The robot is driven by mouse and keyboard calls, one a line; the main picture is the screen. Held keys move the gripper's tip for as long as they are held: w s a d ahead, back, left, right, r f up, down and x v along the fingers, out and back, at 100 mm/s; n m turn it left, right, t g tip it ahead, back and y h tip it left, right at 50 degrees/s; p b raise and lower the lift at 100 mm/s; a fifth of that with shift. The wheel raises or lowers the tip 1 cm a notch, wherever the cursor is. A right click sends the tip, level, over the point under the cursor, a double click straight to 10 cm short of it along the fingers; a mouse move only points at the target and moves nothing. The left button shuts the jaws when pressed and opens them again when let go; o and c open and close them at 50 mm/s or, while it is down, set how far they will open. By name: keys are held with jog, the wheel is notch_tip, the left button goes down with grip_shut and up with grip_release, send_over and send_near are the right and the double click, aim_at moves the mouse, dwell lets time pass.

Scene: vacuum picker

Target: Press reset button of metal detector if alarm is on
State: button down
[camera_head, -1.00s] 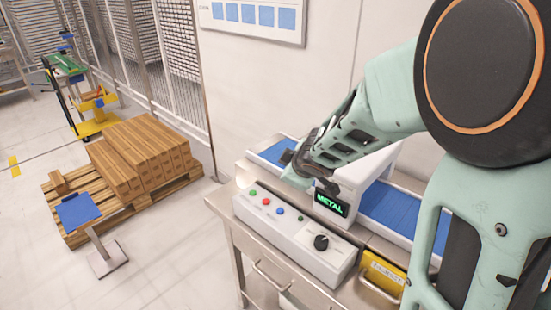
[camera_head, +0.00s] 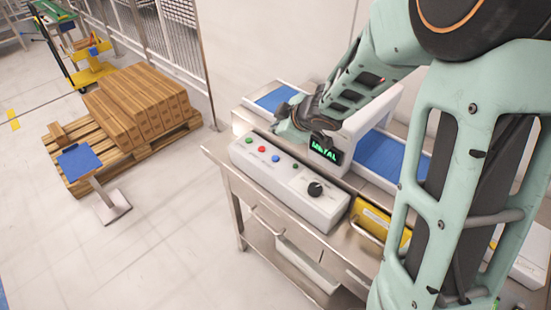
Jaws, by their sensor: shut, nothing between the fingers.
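The metal detector (camera_head: 352,140) is a white housing over a blue conveyor belt (camera_head: 394,158). Its small dark display (camera_head: 325,149) shows "METAL" in green letters, partly covered by my arm. In front of it lies a white control panel (camera_head: 310,208) with a green button (camera_head: 249,140), a red button (camera_head: 262,149), a blue button (camera_head: 276,158), a small dark green button or lamp (camera_head: 295,167) and a black knob (camera_head: 315,189). The button labels are too small to read. My gripper (camera_head: 282,128) is shut and empty, above the panel's back edge, apart from the buttons.
The panel and detector stand on a metal table (camera_head: 222,152). A yellow box (camera_head: 372,224) sits right of the panel. At the left, a wooden pallet (camera_head: 165,146) carries brown cartons (camera_head: 140,105), with a blue-topped stand (camera_head: 80,161) in front. The floor between is clear.

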aim_at(276, 159)
jog(key=shift+f+b, duration=3.95)
jog(key=shift+f, duration=0.25)
jog(key=shift+f+b, duration=0.3)
jog(key=shift+f, duration=0.1)
jog(key=shift+f+b, duration=0.3)
jog(key=shift+f, duration=0.1)
jog(key=shift+r, duration=0.2)
jog(key=shift+r+p, duration=0.65)
jog(key=shift+p, duration=0.25)
notch_tip(276, 159, up, 5)
jog(key=p, duration=0.5)
